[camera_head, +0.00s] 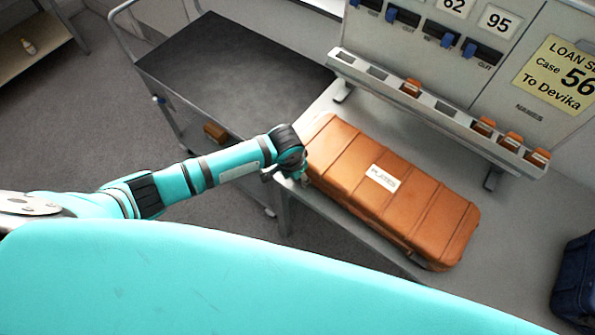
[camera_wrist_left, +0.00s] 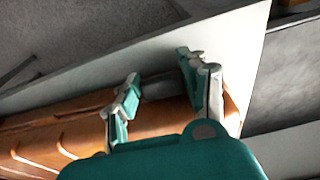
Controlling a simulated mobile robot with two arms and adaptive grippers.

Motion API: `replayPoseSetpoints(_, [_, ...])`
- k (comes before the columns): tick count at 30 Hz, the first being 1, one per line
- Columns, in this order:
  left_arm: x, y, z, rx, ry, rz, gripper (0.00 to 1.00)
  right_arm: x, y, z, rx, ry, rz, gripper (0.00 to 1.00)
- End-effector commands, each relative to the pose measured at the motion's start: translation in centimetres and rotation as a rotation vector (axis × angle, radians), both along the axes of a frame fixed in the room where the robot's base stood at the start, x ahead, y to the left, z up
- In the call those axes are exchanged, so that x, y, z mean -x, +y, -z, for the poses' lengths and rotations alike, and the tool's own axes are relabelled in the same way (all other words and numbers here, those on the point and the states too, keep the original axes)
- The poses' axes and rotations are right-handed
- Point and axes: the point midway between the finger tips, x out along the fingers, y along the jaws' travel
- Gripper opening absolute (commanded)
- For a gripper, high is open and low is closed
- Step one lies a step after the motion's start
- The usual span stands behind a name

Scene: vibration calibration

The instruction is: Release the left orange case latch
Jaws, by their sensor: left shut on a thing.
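The orange case (camera_head: 395,188) lies shut on the grey table, with a white label on its lid. My left gripper (camera_head: 290,174) is at the case's left end, low by its front edge. In the left wrist view the gripper (camera_wrist_left: 160,85) has one finger on each side of a small grey part at the edge of the case (camera_wrist_left: 80,135). It is shut on this part, which looks like the left latch (camera_wrist_left: 157,88). The latch's exact position is hard to tell. My right gripper is not in view.
A dark-topped cart (camera_head: 230,65) stands left of the table (camera_head: 330,108). A slotted rail (camera_head: 440,112) with several orange pieces stands behind the case. A yellow loan sign (camera_head: 560,75) hangs on the board. A dark blue bag (camera_head: 575,285) is at the far right.

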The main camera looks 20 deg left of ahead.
Motion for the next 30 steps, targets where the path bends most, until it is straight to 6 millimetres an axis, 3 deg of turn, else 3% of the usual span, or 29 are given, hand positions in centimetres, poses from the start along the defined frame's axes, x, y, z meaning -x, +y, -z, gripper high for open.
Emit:
replayPoseSetpoints(8, [1.0,0.4,0.8,0.097,-0.231,-0.001,0.11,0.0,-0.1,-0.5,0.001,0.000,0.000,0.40])
replayPoseSetpoints(21, [1.6,0.6,2.3,0.237,-0.573,-0.003,0.11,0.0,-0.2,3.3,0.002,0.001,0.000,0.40])
replayPoseSetpoints(30, [1.6,0.7,2.5,0.288,-0.701,-0.002,0.11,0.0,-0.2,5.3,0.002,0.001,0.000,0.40])
